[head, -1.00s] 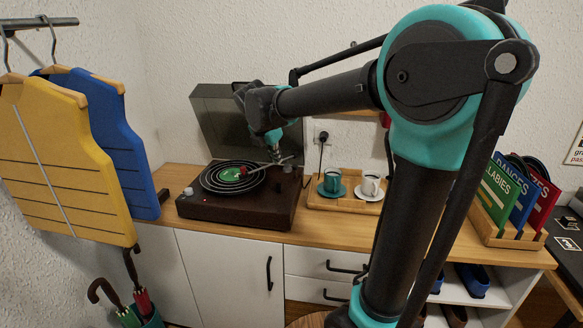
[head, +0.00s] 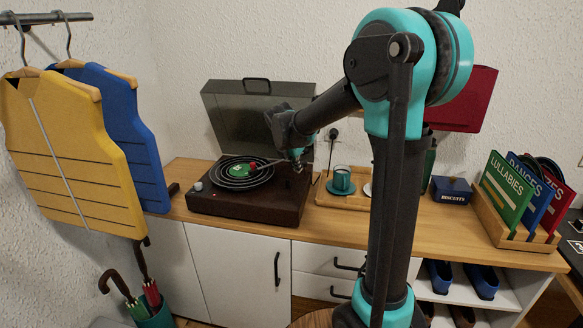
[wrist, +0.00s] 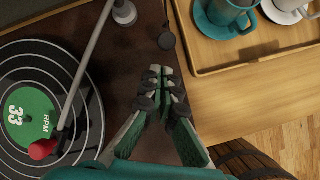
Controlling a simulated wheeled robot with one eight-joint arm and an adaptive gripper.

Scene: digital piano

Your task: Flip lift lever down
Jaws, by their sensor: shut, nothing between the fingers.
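The record player (head: 215,208) is a dark brown box with its smoky lid up on the wooden counter. Its tonearm crosses above a black record with a green label (wrist: 28,118); the red head (wrist: 42,148) is over the record. In the wrist view a small dark lever with a round end (wrist: 166,40) sits on the deck, right of the tonearm pivot (wrist: 124,12). My gripper (wrist: 164,75) is shut and empty, its fingertips just below the lever in that picture; contact cannot be told. In the head view my gripper (head: 297,160) is over the player's right side.
A wooden tray (head: 322,198) with a teal cup (head: 342,180) and a white cup (wrist: 287,6) stands right of the player. A blue biscuit tin (head: 452,190) and a record rack (head: 500,225) are farther right. Counter in front of the tray is clear.

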